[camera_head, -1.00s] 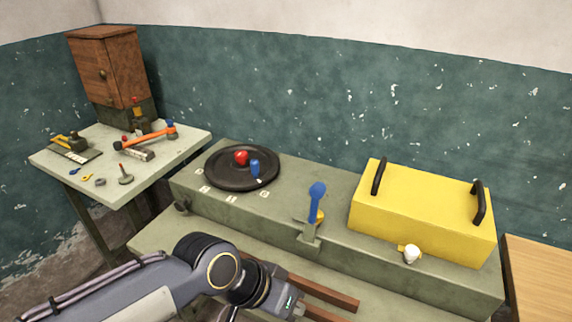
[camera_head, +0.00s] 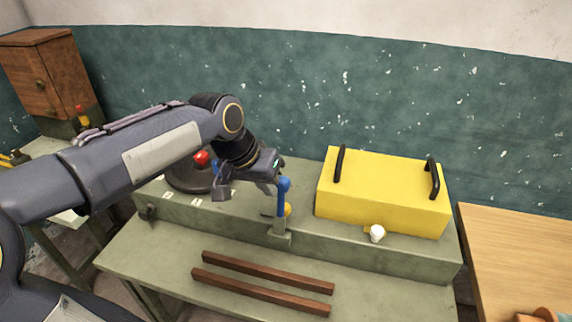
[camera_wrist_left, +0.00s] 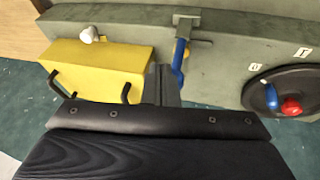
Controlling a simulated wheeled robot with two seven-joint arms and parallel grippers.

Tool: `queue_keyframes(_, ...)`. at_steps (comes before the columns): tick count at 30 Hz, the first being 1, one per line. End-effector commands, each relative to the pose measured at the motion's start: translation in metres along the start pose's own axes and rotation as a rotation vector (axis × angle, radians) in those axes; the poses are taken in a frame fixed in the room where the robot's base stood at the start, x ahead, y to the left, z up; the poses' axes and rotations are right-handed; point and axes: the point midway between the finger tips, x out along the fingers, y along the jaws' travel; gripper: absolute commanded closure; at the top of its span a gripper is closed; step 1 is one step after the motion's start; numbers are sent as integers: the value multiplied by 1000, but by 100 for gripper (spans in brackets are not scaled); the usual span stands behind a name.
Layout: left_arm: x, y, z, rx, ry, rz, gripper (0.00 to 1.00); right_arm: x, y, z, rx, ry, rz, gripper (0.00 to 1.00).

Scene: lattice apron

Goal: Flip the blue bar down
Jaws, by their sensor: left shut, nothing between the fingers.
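The blue bar (camera_head: 284,198) stands upright on a bracket at the front edge of the green bench's raised ledge. It also shows in the wrist view (camera_wrist_left: 178,60). My left gripper (camera_head: 272,186) is just behind and to the left of the bar's upper end, on the wall side. In the wrist view its shut, empty fingers (camera_wrist_left: 163,84) reach close beside the blue bar. I cannot tell whether they touch it. My right gripper is not in view.
A yellow box (camera_head: 384,197) with two black handles and a white knob (camera_head: 377,233) stands right of the bar. A black turntable (camera_head: 180,180) with a red knob (camera_head: 201,158) is at the left, partly behind my arm. Two brown rails (camera_head: 262,292) lie on the lower bench.

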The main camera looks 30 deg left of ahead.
Motion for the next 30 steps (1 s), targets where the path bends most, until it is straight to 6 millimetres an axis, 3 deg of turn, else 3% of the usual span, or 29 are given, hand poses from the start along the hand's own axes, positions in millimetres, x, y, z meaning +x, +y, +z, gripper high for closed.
queue_keyframes(1, 0, -1, -32, 9, -16, -36, 100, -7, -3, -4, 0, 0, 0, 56)
queue_keyframes(3, 3, -5, -67, 18, -28, -87, 100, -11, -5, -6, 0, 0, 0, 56)
queue_keyframes(6, 10, -8, -105, 27, -38, -150, 100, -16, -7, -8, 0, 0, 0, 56)
queue_keyframes(9, 16, -9, -128, 33, -43, -193, 100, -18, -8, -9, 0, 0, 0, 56)
queue_keyframes(13, 19, -10, -140, 36, -42, -217, 100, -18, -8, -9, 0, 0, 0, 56)
queue_keyframes(24, 22, -10, -140, 36, -43, -218, 100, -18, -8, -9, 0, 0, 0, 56)
queue_keyframes(30, 45, -16, -138, 36, -46, -217, 100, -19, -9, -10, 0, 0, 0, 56)
